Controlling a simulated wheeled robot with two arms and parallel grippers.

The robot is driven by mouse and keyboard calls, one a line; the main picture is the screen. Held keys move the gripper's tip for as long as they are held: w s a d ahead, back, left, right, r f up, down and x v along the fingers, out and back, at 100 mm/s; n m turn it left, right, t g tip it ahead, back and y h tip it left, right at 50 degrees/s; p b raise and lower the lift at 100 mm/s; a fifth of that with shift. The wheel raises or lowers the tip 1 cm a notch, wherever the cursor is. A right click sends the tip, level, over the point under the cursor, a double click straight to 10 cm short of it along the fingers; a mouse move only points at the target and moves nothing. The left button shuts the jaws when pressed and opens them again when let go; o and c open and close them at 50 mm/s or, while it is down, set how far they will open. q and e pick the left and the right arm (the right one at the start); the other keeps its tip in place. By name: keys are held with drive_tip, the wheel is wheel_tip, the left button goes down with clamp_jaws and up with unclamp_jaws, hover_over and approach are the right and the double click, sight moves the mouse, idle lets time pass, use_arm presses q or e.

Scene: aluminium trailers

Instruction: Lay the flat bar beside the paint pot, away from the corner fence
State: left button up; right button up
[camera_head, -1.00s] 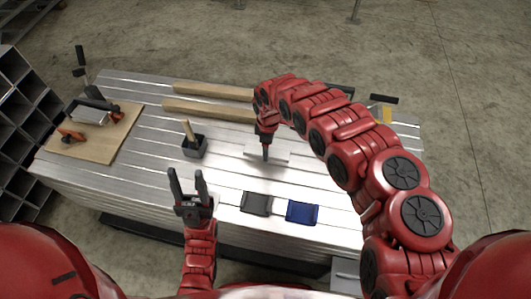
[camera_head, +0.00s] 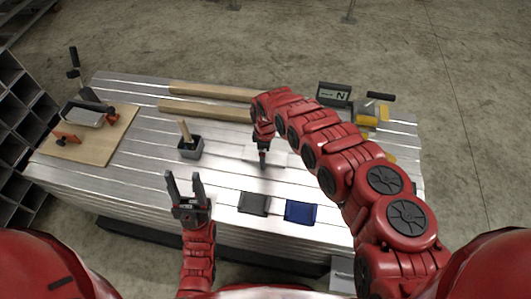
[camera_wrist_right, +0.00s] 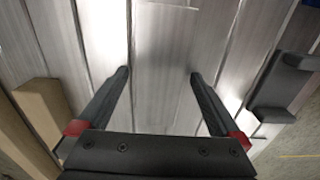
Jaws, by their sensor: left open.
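The flat bar (camera_head: 279,158) is a pale, thin metal piece lying on the aluminium table top, partly hidden by my right gripper in the head view. My right gripper (camera_head: 262,164) points down over it. In the right wrist view my right gripper (camera_wrist_right: 160,74) has its fingers apart, with only pale metal surface between and below them. The paint pot (camera_head: 190,153) is a small dark square pot with a wooden handle sticking out, left of the bar. My left gripper (camera_head: 185,178) is open and empty near the front edge. I cannot tell for sure which thing is the corner fence.
A wooden board (camera_head: 92,150) with a metal piece and orange-marked clamps is at the left. Timber strips (camera_head: 205,108) lie at the back. A dark pad (camera_head: 254,203) and a blue pad (camera_head: 301,211) lie in front. A dark display (camera_head: 334,94) and yellow pieces are at the back right.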

drive_tip(key=shift+r, duration=0.4)
wheel_tip(320, 180, up, 11)
drive_tip(key=p, duration=0.2)
drive_tip(key=shift+r, duration=0.2)
